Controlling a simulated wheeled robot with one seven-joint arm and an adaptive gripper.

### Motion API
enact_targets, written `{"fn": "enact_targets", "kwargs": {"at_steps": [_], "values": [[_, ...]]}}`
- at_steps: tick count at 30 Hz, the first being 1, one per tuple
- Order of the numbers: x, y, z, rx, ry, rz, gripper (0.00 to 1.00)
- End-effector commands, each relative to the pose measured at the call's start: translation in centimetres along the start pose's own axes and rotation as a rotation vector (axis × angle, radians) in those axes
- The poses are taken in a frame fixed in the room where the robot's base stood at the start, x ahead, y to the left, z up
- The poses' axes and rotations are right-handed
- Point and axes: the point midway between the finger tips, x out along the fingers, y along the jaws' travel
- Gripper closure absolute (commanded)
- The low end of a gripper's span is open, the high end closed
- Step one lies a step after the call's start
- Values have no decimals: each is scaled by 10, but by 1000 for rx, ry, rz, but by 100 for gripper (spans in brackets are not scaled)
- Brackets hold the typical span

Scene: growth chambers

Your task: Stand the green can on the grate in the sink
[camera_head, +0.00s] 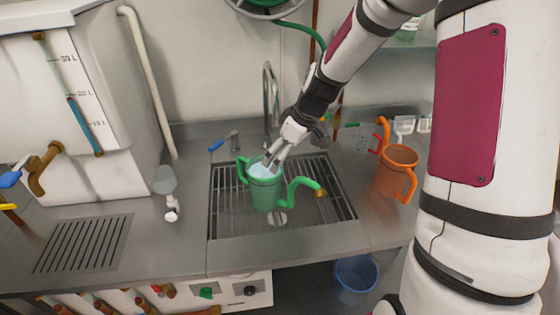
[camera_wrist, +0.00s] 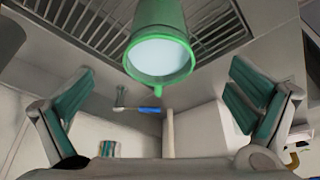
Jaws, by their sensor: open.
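The green can (camera_head: 266,191) stands upright over the dark grate (camera_head: 228,212) in the sink, its spout to the right and its handle to the left. Its pale inside shows at the top. In the wrist view the can (camera_wrist: 158,82) appears ahead, between and beyond the spread fingers, with the grate (camera_wrist: 90,22) behind it. My gripper (camera_head: 271,165) is above and just behind the can's rim in the head view. In the wrist view my gripper (camera_wrist: 160,98) is wide open with nothing between its fingers. Whether a finger touches the can is not clear.
An orange can (camera_head: 396,172) stands right of the sink. The faucet (camera_head: 267,95) rises behind the grate, close to my arm. A blue-handled tap (camera_head: 226,143) is at the back left. A large white tank (camera_head: 75,95) fills the left. A blue bucket (camera_head: 355,279) is below the counter.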

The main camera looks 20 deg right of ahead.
Motion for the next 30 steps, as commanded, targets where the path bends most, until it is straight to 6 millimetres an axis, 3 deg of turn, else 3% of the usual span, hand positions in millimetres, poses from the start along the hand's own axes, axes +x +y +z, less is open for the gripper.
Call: {"fn": "enact_targets", "kwargs": {"at_steps": [4, 7, 14, 21, 30], "values": [[-14, -4, -1, 1, -4, 8, 0], [-35, -15, -3, 13, -15, 27, 0], [-115, -62, 1, 102, -39, 111, 0], [-190, -115, 28, 241, -20, 195, 0], [-253, -172, 84, 444, 58, 252, 0]]}}
